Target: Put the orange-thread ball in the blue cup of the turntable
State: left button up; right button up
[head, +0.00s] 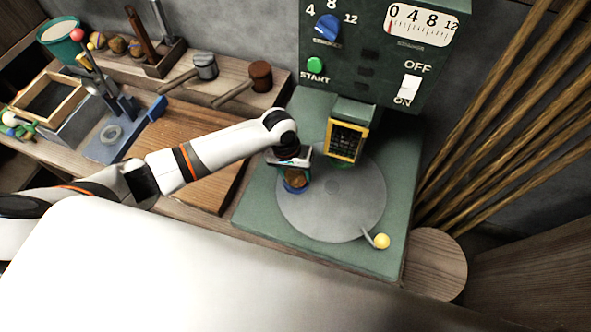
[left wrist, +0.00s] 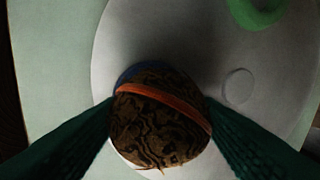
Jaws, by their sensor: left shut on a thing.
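A dark brown ball with an orange thread band (left wrist: 160,118) sits between the two fingers of my left gripper (left wrist: 160,130), which is shut on it. In the head view my left gripper (head: 295,172) is at the left part of the grey turntable (head: 340,205), and the ball (head: 295,180) shows under it. The blue cup (head: 293,190) shows as a blue rim under the ball; in the left wrist view the blue edge (left wrist: 128,74) shows behind the ball. I cannot tell whether the ball touches the cup. My right gripper is not in view.
A green machine panel (head: 370,50) with dials and a switch stands behind the turntable. A yellow-framed grille (head: 346,141) is close to the right of my gripper. A yellow-knobbed lever (head: 381,241) is at the front. Tall brown rods (head: 500,110) stand at right.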

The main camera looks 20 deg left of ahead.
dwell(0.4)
pick_arm(q)
jog(key=o, duration=1.1)
jog(key=shift+o, duration=0.2)
notch_tip(320, 180, up, 12)
jog(key=a, duration=0.2)
jog(key=shift+a+f, duration=0.15)
jog(key=shift+a, duration=0.05)
jog(key=shift+s+f, duration=0.1)
jog(key=shift+s, duration=0.1)
